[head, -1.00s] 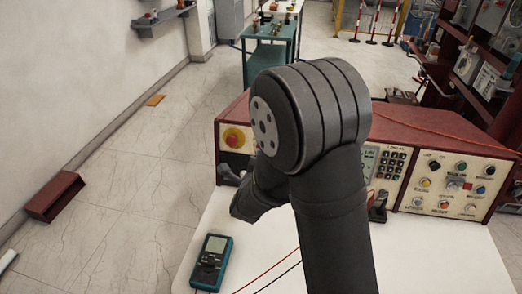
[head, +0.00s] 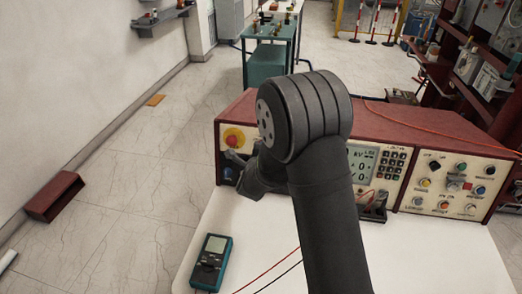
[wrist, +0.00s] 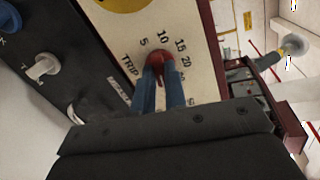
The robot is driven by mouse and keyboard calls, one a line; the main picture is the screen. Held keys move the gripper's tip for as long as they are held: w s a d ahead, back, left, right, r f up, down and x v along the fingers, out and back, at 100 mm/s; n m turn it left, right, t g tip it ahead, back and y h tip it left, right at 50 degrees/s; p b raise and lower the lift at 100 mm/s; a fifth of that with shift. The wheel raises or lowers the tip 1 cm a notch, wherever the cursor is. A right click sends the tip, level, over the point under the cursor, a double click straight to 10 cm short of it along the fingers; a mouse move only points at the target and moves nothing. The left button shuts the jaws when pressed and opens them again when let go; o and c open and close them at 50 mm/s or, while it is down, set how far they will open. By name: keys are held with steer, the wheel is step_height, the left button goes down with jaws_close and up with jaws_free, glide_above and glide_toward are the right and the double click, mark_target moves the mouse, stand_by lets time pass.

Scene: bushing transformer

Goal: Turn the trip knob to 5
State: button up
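The trip knob (wrist: 158,56) is red and sits on a cream panel in the wrist view. A printed scale with the word TRIP and the numbers 5, 10, 15 and 20 curves around its far side. My gripper (wrist: 160,72) has its two blue fingers on either side of the knob, with red filling the narrow gap between them. They look shut on it. The fingers hide much of the knob, and I cannot tell which number it points to. In the head view my gripper (head: 234,158) is at the left end of the red console (head: 400,118).
A red emergency button (head: 233,137) on a yellow ring is just above my gripper. A dark panel with a white knob (wrist: 44,66) and a blue knob (wrist: 10,18) lies to the left in the wrist view. A teal multimeter (head: 211,262) lies on the white table (head: 425,255).

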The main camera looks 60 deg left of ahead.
jaws_close()
steer(key=shift+s+a+m+t+h, duration=0.1)
steer(key=shift+m+t+h, duration=0.25)
steer(key=shift+m, duration=5.25)
steer(key=shift+s+m+t+h, duration=0.1)
steer(key=shift+m+t+h, duration=0.2)
steer(key=shift+m, duration=5.3)
steer(key=shift+a+m+t+h, duration=0.1)
steer(key=shift+m+t+h, duration=0.25)
steer(key=shift+m, duration=5.25)
steer(key=o, duration=0.7)
jaws_free()
